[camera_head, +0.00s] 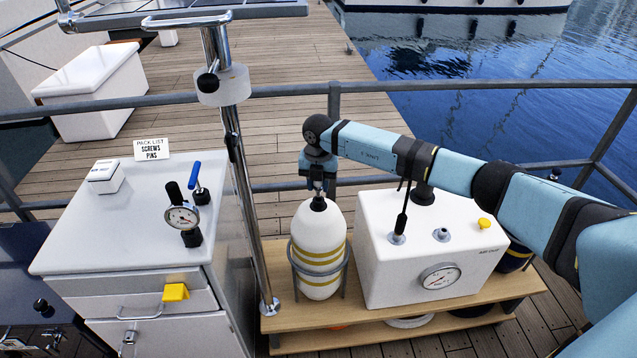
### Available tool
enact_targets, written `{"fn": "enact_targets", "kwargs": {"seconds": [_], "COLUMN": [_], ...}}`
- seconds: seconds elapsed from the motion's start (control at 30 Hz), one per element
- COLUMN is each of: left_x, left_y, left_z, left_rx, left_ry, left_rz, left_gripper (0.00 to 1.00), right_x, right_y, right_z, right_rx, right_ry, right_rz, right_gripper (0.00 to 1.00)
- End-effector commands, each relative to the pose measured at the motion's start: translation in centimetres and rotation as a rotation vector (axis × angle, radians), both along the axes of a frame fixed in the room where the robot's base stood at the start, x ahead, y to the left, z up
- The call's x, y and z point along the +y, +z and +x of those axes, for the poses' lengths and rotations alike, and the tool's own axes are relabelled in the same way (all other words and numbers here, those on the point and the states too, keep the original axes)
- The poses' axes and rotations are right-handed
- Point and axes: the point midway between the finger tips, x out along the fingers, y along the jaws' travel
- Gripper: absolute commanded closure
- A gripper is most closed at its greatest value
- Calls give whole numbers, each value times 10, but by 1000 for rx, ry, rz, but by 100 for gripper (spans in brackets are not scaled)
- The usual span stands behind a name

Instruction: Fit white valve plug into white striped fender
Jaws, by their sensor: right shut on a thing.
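The white striped fender (319,236) stands upright in a metal ring holder on the wooden bench, with yellow bands round its body and a dark fitting (318,203) at its top. My right gripper (317,188) points down directly above that fitting. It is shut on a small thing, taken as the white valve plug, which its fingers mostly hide. I cannot tell whether the plug touches the fitting or is inside it. My left gripper is not in view.
A white box (387,275) with a gauge, ports and a yellow knob stands close right of the fender. A chrome pole (241,170) rises at the left, beside a white cabinet (105,232). A grey railing (285,90) runs behind.

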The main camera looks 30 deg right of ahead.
Motion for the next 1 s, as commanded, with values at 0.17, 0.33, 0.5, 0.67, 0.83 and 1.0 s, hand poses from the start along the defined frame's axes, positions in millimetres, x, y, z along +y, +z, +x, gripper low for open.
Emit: {"fn": "enact_targets", "kwargs": {"seconds": [0.17, 0.33, 0.5, 0.67, 0.83, 1.0], "left_x": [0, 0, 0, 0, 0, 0], "left_y": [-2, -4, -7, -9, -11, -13], "left_z": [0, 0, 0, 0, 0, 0], "left_rx": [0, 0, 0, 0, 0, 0], "left_ry": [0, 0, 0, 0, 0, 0], "left_rz": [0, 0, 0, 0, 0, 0], "left_gripper": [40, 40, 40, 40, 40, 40], "right_x": [0, 0, 0, 0, 0, 0], "right_y": [-3, -8, -12, -16, -20, -24], "right_z": [0, 0, 0, 0, 0, 0], "right_rx": [0, 0, 1, 0, 0, 0], "right_ry": [0, 0, 0, 0, 0, 0], "right_rz": [0, 0, -1, 0, 0, 0], "right_gripper": [92, 92, 92, 92, 92, 92]}}
